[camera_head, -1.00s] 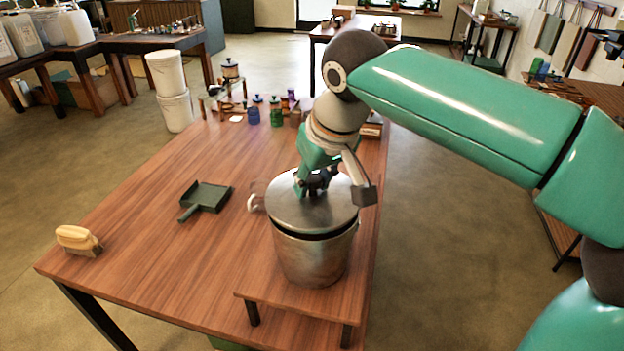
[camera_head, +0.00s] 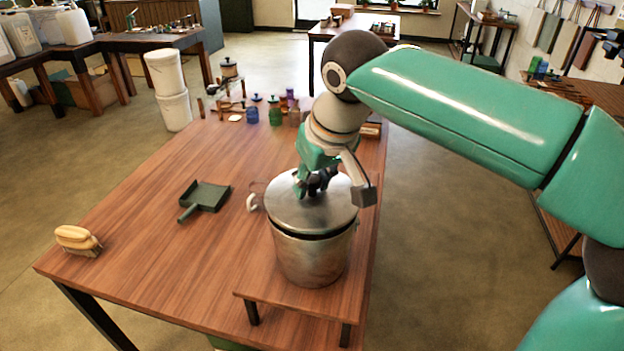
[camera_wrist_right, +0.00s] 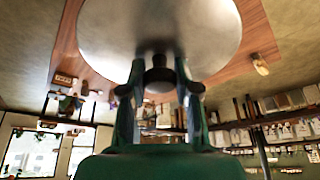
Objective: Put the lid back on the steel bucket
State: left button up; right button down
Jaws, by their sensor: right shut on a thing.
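The steel bucket (camera_head: 311,262) stands upright on a low wooden stand at the table's near right part. The round steel lid (camera_head: 322,213) is over the bucket's mouth, with a dark gap showing between lid and rim at the front. My right gripper (camera_head: 316,190) is above the lid and shut on its knob. In the right wrist view the lid (camera_wrist_right: 160,35) fills the top, and its dark knob (camera_wrist_right: 159,75) sits between the two fingers. My left gripper is not in view.
A green dustpan (camera_head: 206,196) and a brush (camera_head: 77,240) lie on the table (camera_head: 150,250) left of the bucket. A bucket handle (camera_head: 253,202) shows beside the bucket. Small jars (camera_head: 275,113) stand at the far end. White buckets (camera_head: 173,108) stand on the floor beyond.

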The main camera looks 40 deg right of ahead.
jog(key=shift+f+b, duration=0.45)
jog(key=shift+f, duration=0.2)
dwell(1.0)
jog(key=c, duration=0.8)
grip_release()
jog(key=shift+o, duration=0.4)
jog(key=o, duration=0.4)
jog(key=shift+o, duration=0.2)
jog(key=shift+r+p, duration=3.3)
jog(key=shift+r, duration=0.25)
